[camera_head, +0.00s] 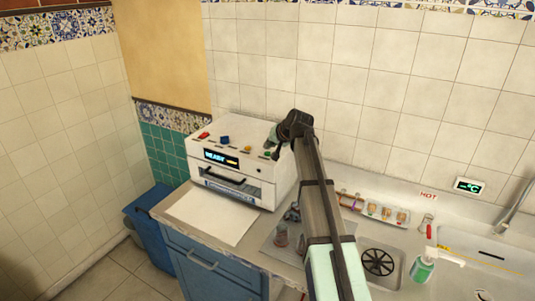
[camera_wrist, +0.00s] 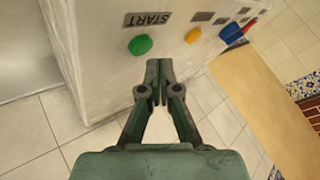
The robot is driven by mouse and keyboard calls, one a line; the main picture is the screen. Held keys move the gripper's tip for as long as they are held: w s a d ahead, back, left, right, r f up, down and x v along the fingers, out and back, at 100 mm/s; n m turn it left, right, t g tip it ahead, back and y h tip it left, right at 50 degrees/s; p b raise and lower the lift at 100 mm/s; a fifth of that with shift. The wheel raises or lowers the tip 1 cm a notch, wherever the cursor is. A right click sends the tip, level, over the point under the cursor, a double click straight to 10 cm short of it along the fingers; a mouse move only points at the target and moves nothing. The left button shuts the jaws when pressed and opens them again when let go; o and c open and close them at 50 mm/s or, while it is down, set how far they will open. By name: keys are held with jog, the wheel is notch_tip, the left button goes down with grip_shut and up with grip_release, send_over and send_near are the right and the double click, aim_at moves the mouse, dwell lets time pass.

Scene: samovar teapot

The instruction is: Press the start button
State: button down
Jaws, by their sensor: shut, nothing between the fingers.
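The white machine (camera_head: 222,187) stands on the counter at the left, with a lit display that appears to read "READY". Its green round button (camera_wrist: 140,45) is beside the label "START" (camera_wrist: 148,20) in the wrist view. In the head view the green button (camera_head: 267,154) is at the right end of the row of controls. My gripper (camera_wrist: 158,72) is shut and empty. In the wrist view its tips lie just below and right of the green button, with a gap in the picture; their depth is hard to tell. In the head view my gripper (camera_head: 272,138) is small and partly hidden by my wrist.
Yellow (camera_wrist: 193,35) and blue (camera_wrist: 232,33) controls and a red one (camera_head: 203,135) share the panel. White paper (camera_head: 212,214) lies in front of the machine. Glassware, a rack (camera_head: 386,212), a green bottle (camera_head: 422,268) and a sink (camera_head: 480,254) are to the right.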

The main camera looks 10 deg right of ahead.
aim_at(269, 153)
jog(key=shift+f, duration=0.45)
jog(key=shift+f+b, duration=0.4)
jog(key=shift+b, duration=0.05)
dwell(0.8)
jog(key=shift+r, duration=0.15)
jog(key=shift+r+p, duration=0.45)
jog(key=shift+r, duration=0.25)
jog(key=shift+r, duration=0.1)
jog(key=shift+r+p, duration=1.15)
jog(key=shift+r, duration=1.3)
